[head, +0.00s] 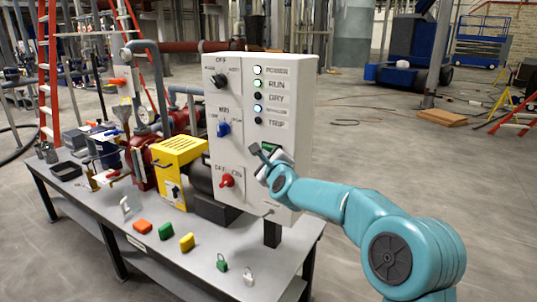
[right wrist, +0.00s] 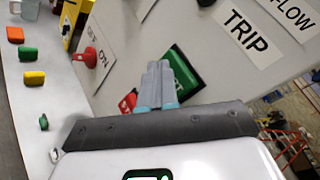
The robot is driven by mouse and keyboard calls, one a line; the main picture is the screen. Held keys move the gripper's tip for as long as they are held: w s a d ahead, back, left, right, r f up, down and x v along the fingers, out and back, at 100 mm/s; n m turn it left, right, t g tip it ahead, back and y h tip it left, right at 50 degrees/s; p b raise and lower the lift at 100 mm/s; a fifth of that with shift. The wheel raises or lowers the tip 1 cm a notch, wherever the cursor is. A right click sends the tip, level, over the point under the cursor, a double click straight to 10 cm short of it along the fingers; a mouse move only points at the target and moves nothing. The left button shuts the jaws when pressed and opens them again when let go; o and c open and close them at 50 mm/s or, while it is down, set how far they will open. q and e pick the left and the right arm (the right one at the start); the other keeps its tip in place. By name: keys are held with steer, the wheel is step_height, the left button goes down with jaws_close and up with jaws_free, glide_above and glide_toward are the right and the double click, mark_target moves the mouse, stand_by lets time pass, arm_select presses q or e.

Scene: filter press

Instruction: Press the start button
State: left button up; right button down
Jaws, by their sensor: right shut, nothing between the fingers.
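The white control panel (head: 232,130) stands upright on the bench. Its green button (head: 271,149) is low on the right side, partly hidden behind my right gripper (head: 256,150). In the right wrist view the green button (right wrist: 185,75) sits in a dark frame just beyond the fingertips of my right gripper (right wrist: 158,70). The fingers are shut together and empty, and overlap the button's left part. I cannot tell whether they touch it. A red button (right wrist: 128,102) shows beside the fingers, partly hidden. My left gripper is not in view.
The panel carries a black knob (head: 221,81), a blue knob (head: 224,129) and a red knob (head: 226,180). Indicator lamps run down its right side, some lit. Colored blocks and padlocks lie on the bench (head: 185,265). Open floor lies right of the panel.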

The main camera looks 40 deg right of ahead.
steer(key=shift+s+a, duration=0.35)
steer(key=shift+a, duration=0.35)
steer(key=a, duration=0.1)
steer(key=s+a, duration=0.1)
steer(key=a, duration=0.1)
steer(key=s+a, duration=0.1)
steer(key=shift+a+b, duration=0.3)
steer(key=shift+w, duration=0.1)
stand_by(0.5)
